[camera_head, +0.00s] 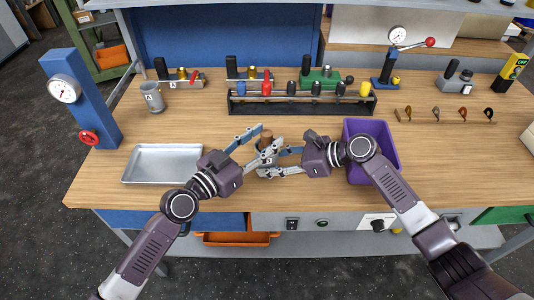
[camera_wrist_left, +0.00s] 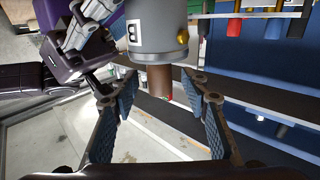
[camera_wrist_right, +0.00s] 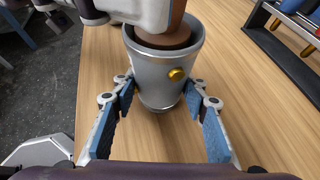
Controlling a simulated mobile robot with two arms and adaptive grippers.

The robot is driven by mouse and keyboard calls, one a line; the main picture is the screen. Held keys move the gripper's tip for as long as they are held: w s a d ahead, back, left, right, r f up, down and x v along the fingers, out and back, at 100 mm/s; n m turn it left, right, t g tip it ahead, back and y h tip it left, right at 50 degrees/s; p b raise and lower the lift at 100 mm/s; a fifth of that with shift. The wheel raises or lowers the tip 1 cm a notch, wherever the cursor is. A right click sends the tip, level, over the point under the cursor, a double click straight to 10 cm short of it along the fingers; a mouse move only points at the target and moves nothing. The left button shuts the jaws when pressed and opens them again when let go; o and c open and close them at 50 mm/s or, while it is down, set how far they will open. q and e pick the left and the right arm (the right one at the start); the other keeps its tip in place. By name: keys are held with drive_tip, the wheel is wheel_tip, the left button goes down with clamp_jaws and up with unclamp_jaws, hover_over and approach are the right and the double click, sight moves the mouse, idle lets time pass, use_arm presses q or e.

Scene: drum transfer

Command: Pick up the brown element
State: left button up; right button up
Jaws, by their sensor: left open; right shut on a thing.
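The brown element (camera_head: 267,136) stands in a grey metal cup marked B (camera_wrist_left: 158,38), its end sticking out of the cup's mouth. It also shows in the left wrist view (camera_wrist_left: 158,80) and inside the cup's rim in the right wrist view (camera_wrist_right: 165,38). My left gripper (camera_wrist_left: 160,92) is open, with its fingers to either side of the protruding brown end and a gap showing. My right gripper (camera_wrist_right: 160,90) is shut on the cup, which shows between its fingers. In the head view the grippers partly hide the cup.
A silver tray (camera_head: 135,163) lies at the left and a purple bin (camera_head: 393,165) at the right. Behind is a black rack (camera_head: 300,106) with several coloured cylinders. A second cup marked A (camera_head: 152,97) stands back left. A blue gauge post (camera_head: 83,105) rises at the left edge.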

use_arm(q)
drive_tip(key=shift+w+d, duration=0.45)
clamp_jaws()
